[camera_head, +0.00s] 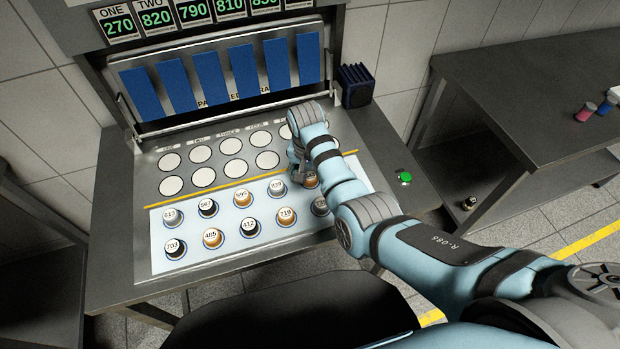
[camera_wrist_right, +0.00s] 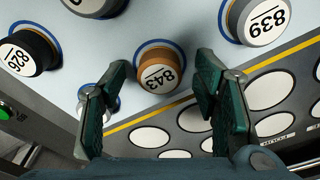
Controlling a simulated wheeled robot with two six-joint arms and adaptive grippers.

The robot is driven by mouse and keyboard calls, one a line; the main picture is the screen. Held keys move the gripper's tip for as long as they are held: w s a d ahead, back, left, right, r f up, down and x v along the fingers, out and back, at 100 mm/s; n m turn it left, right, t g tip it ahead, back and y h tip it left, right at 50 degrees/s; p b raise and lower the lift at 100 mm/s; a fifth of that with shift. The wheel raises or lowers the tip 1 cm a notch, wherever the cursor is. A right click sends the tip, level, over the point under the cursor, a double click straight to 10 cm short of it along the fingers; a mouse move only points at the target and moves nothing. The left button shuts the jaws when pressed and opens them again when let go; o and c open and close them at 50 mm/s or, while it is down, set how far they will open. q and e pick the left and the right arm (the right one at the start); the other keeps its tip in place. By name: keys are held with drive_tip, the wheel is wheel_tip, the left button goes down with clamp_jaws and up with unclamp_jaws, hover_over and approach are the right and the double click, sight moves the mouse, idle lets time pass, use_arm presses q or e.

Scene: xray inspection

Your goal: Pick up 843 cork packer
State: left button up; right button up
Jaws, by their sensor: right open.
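The 843 cork packer (camera_wrist_right: 160,78) is a brown, cork-coloured cylinder with a white numbered top, standing upright in a blue ring on the light panel. It shows ahead of and between my right fingers in the right wrist view. In the head view the packer (camera_head: 311,181) is mostly hidden by my right gripper (camera_head: 301,174), which is over that spot. In the wrist view the right gripper (camera_wrist_right: 163,88) is open, one finger on each side of the packer, with no clear contact. My left gripper is not in view.
A silver packer 839 (camera_wrist_right: 262,20) and a dark packer 826 (camera_wrist_right: 30,52) stand close by. Several other packers fill the light panel (camera_head: 158,262). Empty white circles (camera_head: 171,185) lie behind the yellow line. A green button (camera_head: 404,177) is at right, a dark box (camera_head: 357,86) behind.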

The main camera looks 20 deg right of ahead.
drive_tip(key=shift+r, duration=0.1)
drive_tip(key=c, duration=1)
drive_tip(key=shift+o, duration=0.2)
drive_tip(key=shift+r, duration=0.1)
